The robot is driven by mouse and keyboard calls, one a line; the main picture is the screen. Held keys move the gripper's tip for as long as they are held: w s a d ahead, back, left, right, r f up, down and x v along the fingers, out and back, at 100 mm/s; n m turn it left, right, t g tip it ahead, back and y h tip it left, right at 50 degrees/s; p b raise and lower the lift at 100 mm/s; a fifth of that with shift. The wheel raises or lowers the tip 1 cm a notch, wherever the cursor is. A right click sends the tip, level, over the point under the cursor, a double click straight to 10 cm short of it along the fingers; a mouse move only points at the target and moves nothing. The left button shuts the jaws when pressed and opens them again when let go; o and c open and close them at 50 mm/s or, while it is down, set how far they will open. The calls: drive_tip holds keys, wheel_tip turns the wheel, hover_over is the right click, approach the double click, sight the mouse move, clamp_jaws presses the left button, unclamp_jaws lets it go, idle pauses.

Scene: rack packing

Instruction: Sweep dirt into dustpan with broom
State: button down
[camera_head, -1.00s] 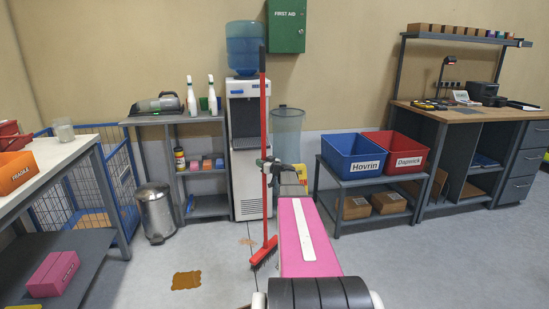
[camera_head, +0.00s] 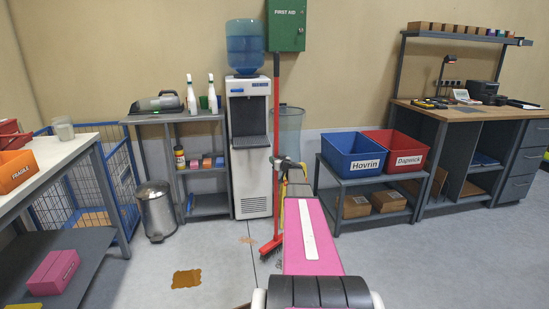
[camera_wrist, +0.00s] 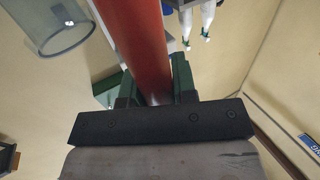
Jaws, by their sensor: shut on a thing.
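The broom (camera_head: 277,115) has a long red handle and a red head with dark bristles (camera_head: 271,248). It stands nearly upright in front of the water cooler, its head at the floor. My gripper (camera_head: 280,160) is shut on the handle at about mid-height. In the wrist view the red handle (camera_wrist: 138,40) runs between the fingers of my gripper (camera_wrist: 155,88). A brown patch of dirt (camera_head: 187,279) lies on the floor to the left of the broom. A smaller faint tan patch (camera_head: 248,240) lies near the broom head. I cannot make out a dustpan.
A metal bin (camera_head: 156,211) and a grey shelf (camera_head: 207,172) stand behind the dirt on the left. The water cooler (camera_head: 250,190) is behind the broom. A rack with a blue bin (camera_head: 352,168) and a red bin (camera_head: 402,165) stands right. Floor around the brown patch is clear.

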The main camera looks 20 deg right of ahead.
drive_tip(key=shift+w+d+f+v, duration=0.15)
drive_tip(key=shift+d+f+v, duration=0.65)
drive_tip(key=shift+v, duration=3.85)
drive_tip(key=shift+w+d+f+v, duration=0.15)
drive_tip(key=shift+d+f+v, duration=0.65)
drive_tip(key=shift+v, duration=3.85)
drive_tip(key=shift+w+a+r, duration=0.15)
drive_tip(key=shift+w+r, duration=0.05)
drive_tip(key=shift+r, duration=0.5)
drive_tip(key=shift+w+a+r, duration=0.15)
drive_tip(key=shift+r, duration=0.5)
drive_tip(key=shift+w+a+r, duration=0.15)
drive_tip(key=shift+w+r, duration=0.05)
drive_tip(key=shift+r, duration=0.5)
